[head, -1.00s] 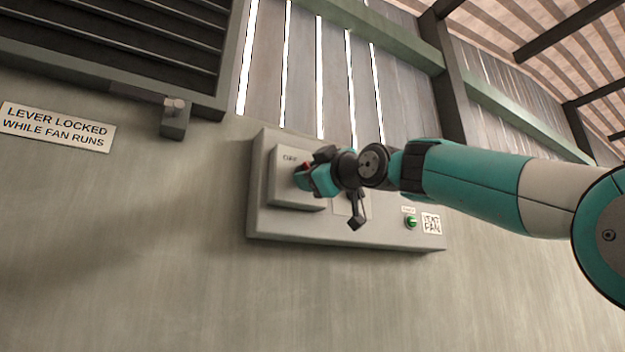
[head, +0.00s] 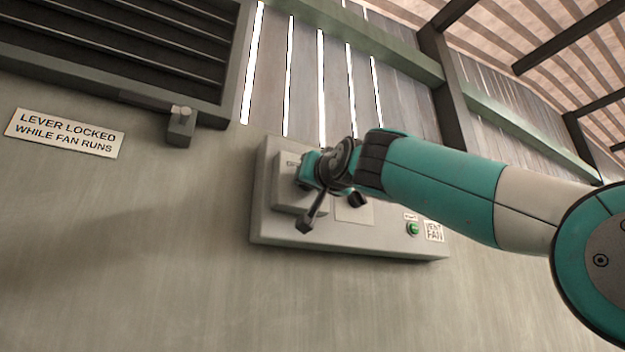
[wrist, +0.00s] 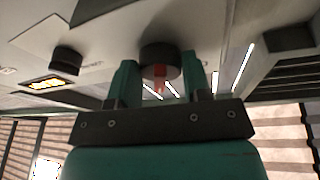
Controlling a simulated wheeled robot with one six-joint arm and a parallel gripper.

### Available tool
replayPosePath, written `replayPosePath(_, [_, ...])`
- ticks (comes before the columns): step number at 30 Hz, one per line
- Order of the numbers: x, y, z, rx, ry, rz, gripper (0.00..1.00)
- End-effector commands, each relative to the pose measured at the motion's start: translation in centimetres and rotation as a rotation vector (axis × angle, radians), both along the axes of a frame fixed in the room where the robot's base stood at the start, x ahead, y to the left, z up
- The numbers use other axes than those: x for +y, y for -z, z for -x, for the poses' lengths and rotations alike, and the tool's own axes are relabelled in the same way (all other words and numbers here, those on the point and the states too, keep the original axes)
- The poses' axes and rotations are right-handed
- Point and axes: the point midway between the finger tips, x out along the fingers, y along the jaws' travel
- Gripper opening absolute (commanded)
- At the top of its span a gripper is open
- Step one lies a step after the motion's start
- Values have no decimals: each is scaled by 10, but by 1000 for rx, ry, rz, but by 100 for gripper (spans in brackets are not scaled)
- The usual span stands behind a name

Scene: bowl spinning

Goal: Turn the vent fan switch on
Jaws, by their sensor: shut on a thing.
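The switch box (head: 268,220) is a pale panel on the wall, with a raised plate on its left half. My gripper (head: 309,172) is at that raised plate in the head view and hides the switch there. In the wrist view, a dark round switch knob (wrist: 160,57) with a red part stands between the two fingers of my gripper (wrist: 160,80). The fingers are shut on it, one on each side. A "VENT FAN" label (head: 434,232) and a green lamp or button (head: 413,229) are at the box's lower right.
A dark louvred vent (head: 120,50) is at the upper left, with a small latch block (head: 181,125) under it. A sign (head: 65,133) reads "LEVER LOCKED WHILE FAN RUNS". The wall below the box is bare. A second dark round part (wrist: 67,60) shows in the wrist view.

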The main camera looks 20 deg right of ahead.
Motion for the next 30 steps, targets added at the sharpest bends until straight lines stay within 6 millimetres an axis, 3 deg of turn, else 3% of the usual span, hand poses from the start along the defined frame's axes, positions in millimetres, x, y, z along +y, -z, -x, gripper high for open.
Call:
replayPosePath(15, [3, -3, 0, 68, 0, -342, 21])
replayPosePath(30, [2, -2, 1, 81, 0, -414, 21])
